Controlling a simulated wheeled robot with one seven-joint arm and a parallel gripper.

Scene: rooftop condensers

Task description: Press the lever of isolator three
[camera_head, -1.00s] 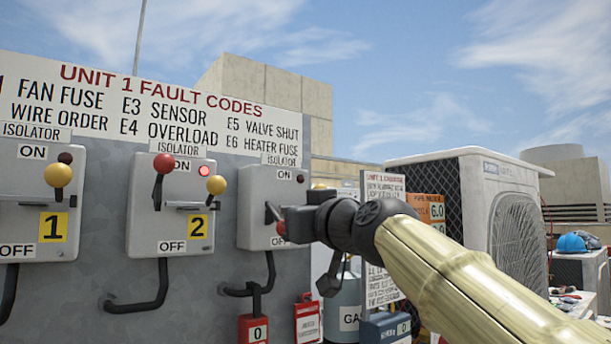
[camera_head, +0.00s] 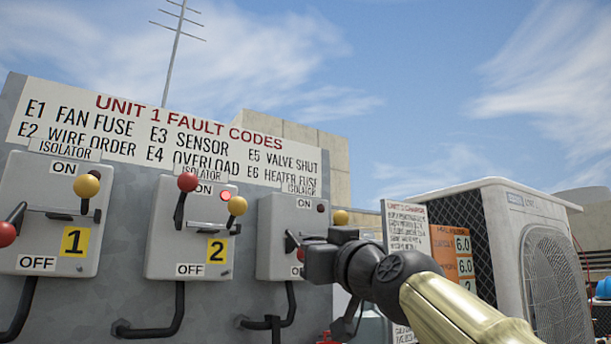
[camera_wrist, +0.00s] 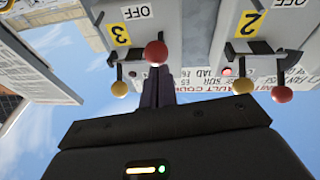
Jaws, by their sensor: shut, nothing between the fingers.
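Isolator three is a grey box (camera_head: 277,222) at the right end of the panel, partly hidden by my gripper in the head view. Its lever ends in a red knob (camera_head: 300,255) and points outward and down; the lamp on the box is dark. In the wrist view, which is upside down, the red knob (camera_wrist: 155,53) lies right at the tips of my gripper (camera_wrist: 158,78), by the yellow 3 label (camera_wrist: 119,36). My gripper (camera_head: 306,262) is shut and empty. I cannot tell whether it touches the knob. A yellow knob (camera_wrist: 119,89) stands beside the red one.
Isolator two (camera_head: 190,245) has its red knob (camera_head: 188,181) up and a red lamp lit. Isolator one (camera_head: 45,205) has its red knob (camera_head: 6,234) low. A hanging notice (camera_head: 407,232) and a condenser unit (camera_head: 500,225) stand to the right.

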